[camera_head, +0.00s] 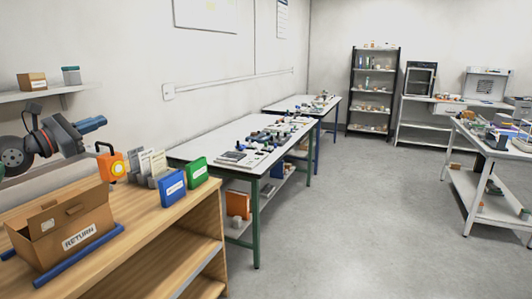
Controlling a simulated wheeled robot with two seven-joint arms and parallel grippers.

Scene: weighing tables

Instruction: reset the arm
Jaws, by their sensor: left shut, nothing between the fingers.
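My left gripper (95,124) comes in from the left edge, raised above the back of the wooden table (150,228). Its blue fingers are shut and empty, pointing right. It is apart from the things on the table. My right gripper is not in view.
A wall shelf (60,92) hangs behind. Open floor (350,220) lies right.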

